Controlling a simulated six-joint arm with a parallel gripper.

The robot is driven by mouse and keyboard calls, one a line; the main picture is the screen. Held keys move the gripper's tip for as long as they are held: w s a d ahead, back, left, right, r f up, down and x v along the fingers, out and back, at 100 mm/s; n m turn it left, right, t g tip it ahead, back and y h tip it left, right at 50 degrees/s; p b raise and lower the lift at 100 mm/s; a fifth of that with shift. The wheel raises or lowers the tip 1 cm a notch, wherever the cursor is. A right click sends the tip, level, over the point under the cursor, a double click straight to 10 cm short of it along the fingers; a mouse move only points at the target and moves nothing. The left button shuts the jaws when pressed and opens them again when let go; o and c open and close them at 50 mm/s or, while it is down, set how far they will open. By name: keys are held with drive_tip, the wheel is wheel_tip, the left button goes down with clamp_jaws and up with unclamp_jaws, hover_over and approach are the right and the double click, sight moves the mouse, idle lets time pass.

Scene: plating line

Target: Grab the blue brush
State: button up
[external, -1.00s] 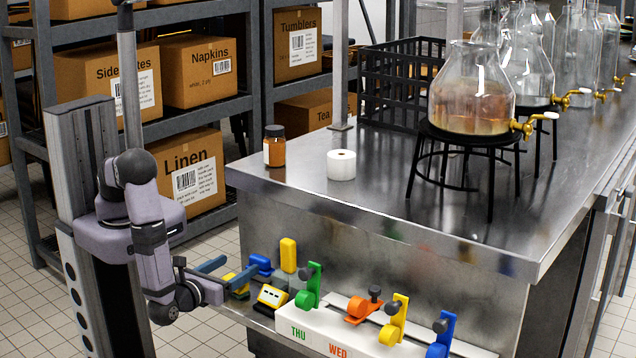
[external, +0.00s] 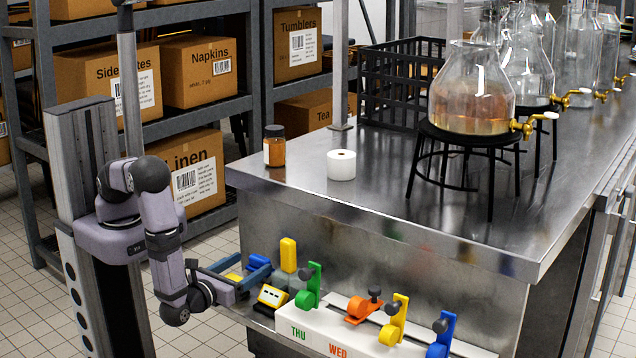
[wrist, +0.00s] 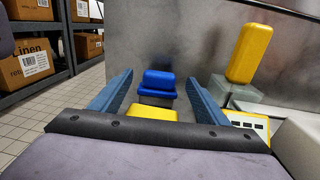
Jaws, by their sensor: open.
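The blue brush (wrist: 157,82) shows in the wrist view as a blue block with a wider blue part below it, against the metal counter side. In the external view its blue top (external: 258,261) shows just beyond my fingers. My gripper (wrist: 158,78) is open, with one steel-blue finger on each side of the brush in the wrist view. I see gaps between the brush and both fingers. In the external view my gripper (external: 249,267) is low at the front left of the counter. The brush's lower part is partly hidden.
A yellow block (wrist: 151,112) lies between my fingers, nearer the palm. An upright yellow block (external: 288,254) on a grey base stands to the right. A yellow-and-black device (external: 271,296) and a white rack (external: 312,329) with coloured clamps are close by on the right.

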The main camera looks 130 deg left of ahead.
sight(258, 257)
drive_tip(key=shift+s+a, duration=0.15)
drive_tip(key=shift+a, duration=1.45)
drive_tip(key=c, duration=1.2)
drive_tip(key=shift+r, duration=0.1)
drive_tip(key=shift+r+p, duration=0.8)
drive_tip(key=shift+r, duration=4.15)
